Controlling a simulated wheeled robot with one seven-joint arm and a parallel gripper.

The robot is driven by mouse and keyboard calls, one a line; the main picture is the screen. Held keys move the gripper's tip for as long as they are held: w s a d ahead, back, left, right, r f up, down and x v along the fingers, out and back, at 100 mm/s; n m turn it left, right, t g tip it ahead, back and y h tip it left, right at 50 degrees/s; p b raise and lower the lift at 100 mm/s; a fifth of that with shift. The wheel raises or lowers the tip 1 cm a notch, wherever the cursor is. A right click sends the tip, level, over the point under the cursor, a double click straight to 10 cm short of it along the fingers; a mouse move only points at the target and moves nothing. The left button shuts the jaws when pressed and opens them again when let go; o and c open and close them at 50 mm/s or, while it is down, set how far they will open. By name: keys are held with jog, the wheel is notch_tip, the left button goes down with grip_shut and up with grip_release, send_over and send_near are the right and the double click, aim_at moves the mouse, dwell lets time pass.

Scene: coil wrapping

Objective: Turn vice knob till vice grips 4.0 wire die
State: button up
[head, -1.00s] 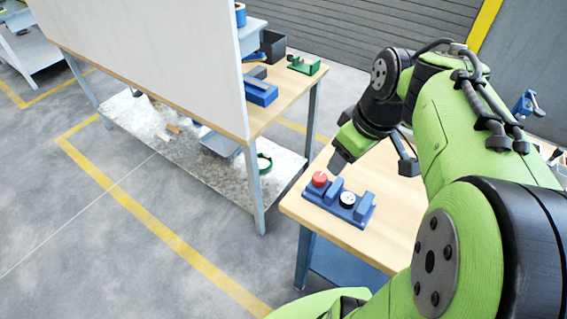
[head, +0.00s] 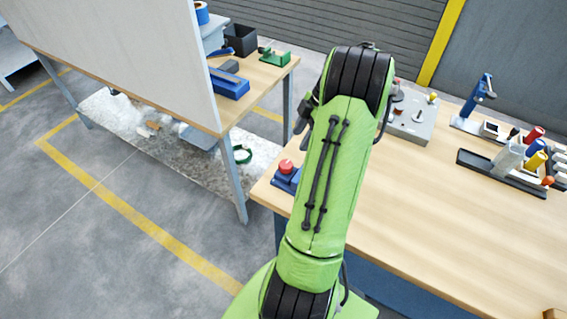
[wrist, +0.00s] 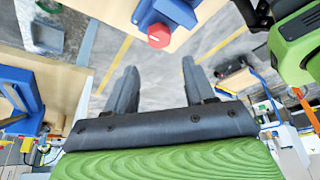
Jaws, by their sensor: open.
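The blue vice (head: 287,181) stands at the left corner of the wooden table, and my arm hides most of it in the head view. Its red knob (head: 286,166) shows at its left end. In the wrist view the vice (wrist: 178,10) is at the top with the red knob (wrist: 158,36) facing me. My gripper (wrist: 158,78) is open and empty, its two fingers apart and not touching the knob. The wire die cannot be made out now.
A grey plate with small parts (head: 410,118) and a dark tool rack (head: 500,172) with coloured handles are on the table's far side. A second bench (head: 262,80) holds a blue device (head: 229,84) and a green one (head: 274,57). The table's front right is clear.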

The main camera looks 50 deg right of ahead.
aim_at(286, 164)
jog(key=b+x, duration=0.1)
jog(key=x, duration=1)
jog(key=shift+d+f, duration=0.1)
jog(key=c, duration=0.8)
